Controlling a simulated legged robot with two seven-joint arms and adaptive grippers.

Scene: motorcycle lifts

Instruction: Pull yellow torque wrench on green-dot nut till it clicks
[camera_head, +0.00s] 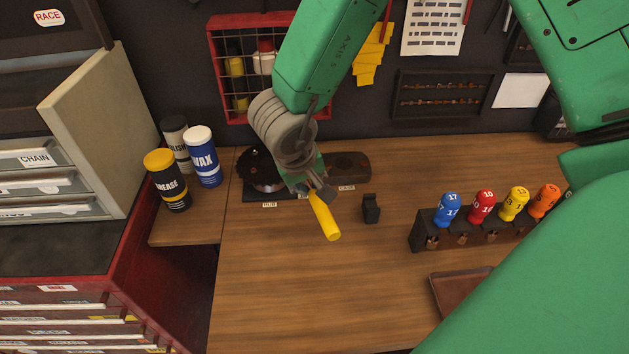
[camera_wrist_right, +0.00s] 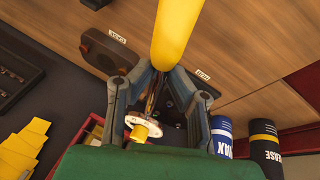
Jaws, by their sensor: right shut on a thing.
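My right gripper (camera_head: 308,188) is shut on the yellow torque wrench (camera_head: 325,217), at the black round fixture (camera_head: 250,170) on the bench. The wrench's yellow handle slants down and right from the fingers. In the right wrist view, the handle (camera_wrist_right: 177,32) extends past the fingertips (camera_wrist_right: 160,76). A white disc with a yellow square piece (camera_wrist_right: 143,130) shows between the fingers; I cannot tell what it belongs to. The wrench head and its contact with any nut are hidden by the gripper. I cannot make out a green-dot nut. My left gripper is not in view.
A dark fixture (camera_head: 350,166) stands behind the wrench. Grease (camera_head: 166,181) and wax (camera_head: 202,160) cans stand left. The front bench is clear.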

